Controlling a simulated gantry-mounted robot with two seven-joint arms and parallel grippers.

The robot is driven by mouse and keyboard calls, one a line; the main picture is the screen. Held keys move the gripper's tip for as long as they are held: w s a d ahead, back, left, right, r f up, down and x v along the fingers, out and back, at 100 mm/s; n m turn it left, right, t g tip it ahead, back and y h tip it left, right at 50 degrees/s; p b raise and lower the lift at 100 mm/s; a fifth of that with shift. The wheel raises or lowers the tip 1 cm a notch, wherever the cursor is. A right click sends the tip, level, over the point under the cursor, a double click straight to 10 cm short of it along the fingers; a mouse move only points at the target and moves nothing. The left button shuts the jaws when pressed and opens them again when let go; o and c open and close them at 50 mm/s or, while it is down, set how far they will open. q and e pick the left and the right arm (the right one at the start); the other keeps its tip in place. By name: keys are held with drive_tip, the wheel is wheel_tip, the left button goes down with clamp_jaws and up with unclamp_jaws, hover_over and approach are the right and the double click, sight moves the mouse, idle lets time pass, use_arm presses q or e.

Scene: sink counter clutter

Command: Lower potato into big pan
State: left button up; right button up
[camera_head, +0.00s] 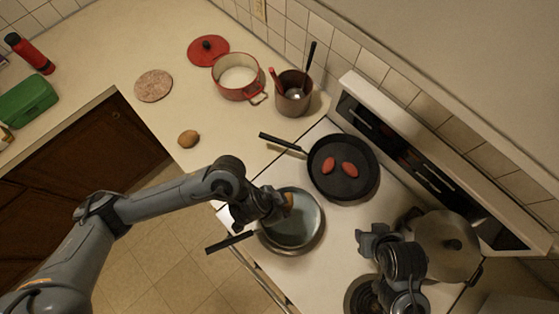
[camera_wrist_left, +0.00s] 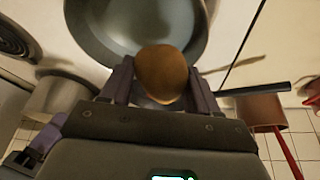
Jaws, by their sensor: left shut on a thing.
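My left gripper (camera_head: 284,204) is shut on a brown potato (camera_wrist_left: 161,72). The potato also shows as a small orange-brown patch at the gripper in the head view (camera_head: 288,199). The gripper is over a grey metal pan (camera_head: 302,240) on the stove's front left. In the left wrist view the potato is between the two fingers, in front of the pan's grey bowl (camera_wrist_left: 110,30). Whether it touches the pan, I cannot tell. My right gripper (camera_head: 368,240) is above the stove's right half, apart from the grey pan; its jaw opening is unclear.
A black pan (camera_head: 322,179) with two reddish pieces stands behind the grey pan. Another potato (camera_head: 189,139) lies on the counter. A red pot (camera_head: 238,92) and a utensil crock (camera_head: 292,104) stand at the back.

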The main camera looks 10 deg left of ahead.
use_arm(q)
drive_tip(key=shift+f+b, duration=1.15)
drive_tip(key=shift+f, duration=0.7)
drive_tip(key=shift+f, duration=0.25)
drive_tip(key=shift+f+b, duration=0.55)
drive_tip(key=shift+f+b, duration=1.25)
drive_tip(key=shift+f, duration=0.5)
idle(0.4)
drive_tip(key=o, duration=1.3)
drive_tip(key=shift+r, duration=0.15)
